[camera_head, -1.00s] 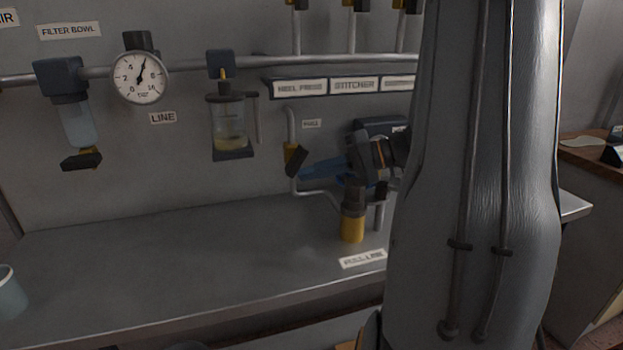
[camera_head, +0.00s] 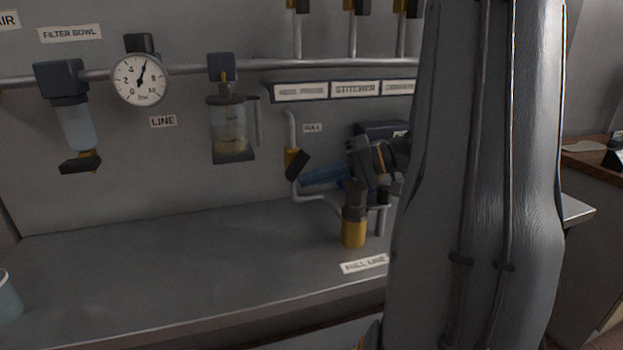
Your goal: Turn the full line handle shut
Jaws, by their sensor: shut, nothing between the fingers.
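The full line handle (camera_head: 298,165) is a short black lever on a yellow valve body, on a thin grey pipe against the back wall. My gripper (camera_head: 308,181) shows as blue fingers pointing left from a dark wrist. It is shut and empty, just right of and below the handle. I cannot tell whether its tips touch the handle. My arm hides the area to the right.
A yellow and black fitting (camera_head: 354,230) stands on the grey bench (camera_head: 150,265) below my gripper, behind a "FULL LINE" label (camera_head: 364,264). A gauge (camera_head: 141,80), filter bowl (camera_head: 78,125) and oiler jar (camera_head: 231,128) hang left.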

